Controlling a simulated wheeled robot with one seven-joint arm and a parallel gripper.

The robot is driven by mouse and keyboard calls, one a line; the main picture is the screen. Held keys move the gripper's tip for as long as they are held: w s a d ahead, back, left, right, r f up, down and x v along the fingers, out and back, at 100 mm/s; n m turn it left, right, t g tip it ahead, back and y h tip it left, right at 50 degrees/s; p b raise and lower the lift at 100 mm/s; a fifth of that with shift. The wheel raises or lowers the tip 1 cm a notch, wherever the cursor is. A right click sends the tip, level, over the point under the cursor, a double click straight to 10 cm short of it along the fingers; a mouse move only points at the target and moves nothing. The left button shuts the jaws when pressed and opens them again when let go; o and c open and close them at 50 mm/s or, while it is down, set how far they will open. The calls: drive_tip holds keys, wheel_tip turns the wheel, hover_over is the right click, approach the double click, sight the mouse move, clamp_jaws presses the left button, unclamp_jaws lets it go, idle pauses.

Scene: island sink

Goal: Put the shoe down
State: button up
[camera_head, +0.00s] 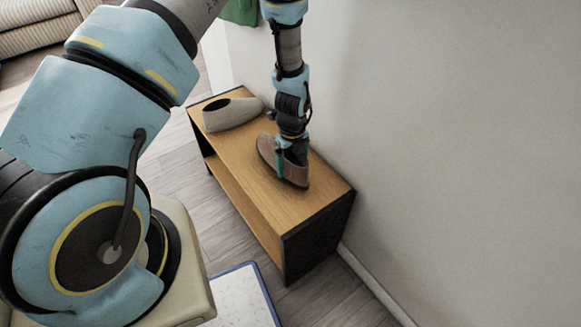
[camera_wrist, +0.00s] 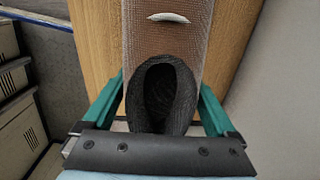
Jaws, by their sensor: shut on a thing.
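A brown shoe (camera_head: 295,174) with a dark opening is at the wooden top of a low bench (camera_head: 238,170) with black ends. My gripper (camera_head: 291,158) comes down from above and is shut on the shoe. In the wrist view the shoe (camera_wrist: 163,48) lies between the two green fingers (camera_wrist: 160,105), its dark opening toward me. The shoe looks very close to the bench top or touching it; I cannot tell which. My wrist hides part of it in the head view.
A grey-beige shoe (camera_head: 232,113) stands at the far end of the bench. A white wall (camera_head: 440,130) runs close along the right side. Bare bench top shows around the held shoe. A blue-edged white mat (camera_head: 243,296) lies on the wood floor in front.

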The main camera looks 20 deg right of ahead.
sight(292, 154)
drive_tip(key=shift+f, duration=1.3)
drive_tip(key=o, duration=1.3)
drive_tip(key=shift+o, duration=0.2)
wheel_tip(292, 154, up, 11)
drive_tip(key=shift+r, duration=0.5)
